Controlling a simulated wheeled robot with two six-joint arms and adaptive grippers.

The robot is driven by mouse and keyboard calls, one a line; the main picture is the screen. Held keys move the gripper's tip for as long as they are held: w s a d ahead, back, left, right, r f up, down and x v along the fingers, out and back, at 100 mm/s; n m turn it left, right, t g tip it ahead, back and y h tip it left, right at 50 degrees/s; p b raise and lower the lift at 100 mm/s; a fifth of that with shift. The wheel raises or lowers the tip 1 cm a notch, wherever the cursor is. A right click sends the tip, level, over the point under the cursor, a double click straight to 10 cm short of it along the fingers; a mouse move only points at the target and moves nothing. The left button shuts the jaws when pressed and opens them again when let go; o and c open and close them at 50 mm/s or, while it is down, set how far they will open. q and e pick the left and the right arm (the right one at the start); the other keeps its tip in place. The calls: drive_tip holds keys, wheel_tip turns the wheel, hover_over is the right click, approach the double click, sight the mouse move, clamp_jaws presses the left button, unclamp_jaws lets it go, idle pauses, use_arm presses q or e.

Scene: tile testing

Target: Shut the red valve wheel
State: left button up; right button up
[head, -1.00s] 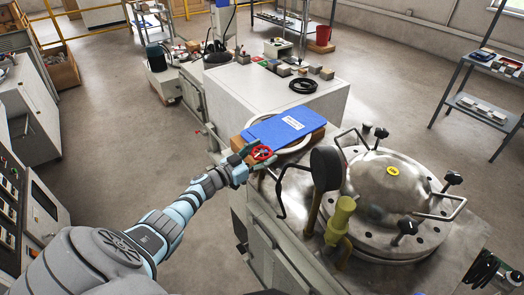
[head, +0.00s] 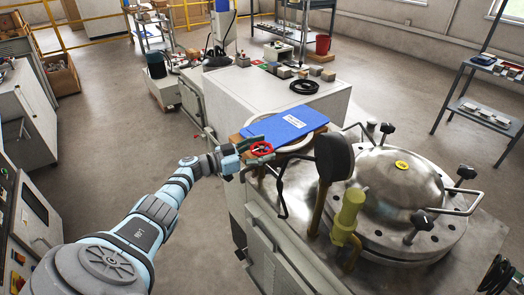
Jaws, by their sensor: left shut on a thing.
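The small red valve wheel (head: 261,149) is in the middle of the head view, at the near left edge of the machine top, just in front of a blue folder. My left arm reaches in from the lower left. My left gripper (head: 246,150) is at the left side of the wheel, shut on its rim. The fingers hide part of the wheel's left side. My right gripper is not in view.
A blue folder (head: 286,124) lies behind the wheel. A domed steel vessel (head: 392,180) with clamps and a yellow-green fitting (head: 348,213) stand to the right. A white cabinet (head: 270,90) holds small blocks behind. Open floor lies left of the arm.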

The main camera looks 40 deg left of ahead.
use_arm(q)
drive_tip(key=o, duration=1.2)
drive_tip(key=v, duration=1.2)
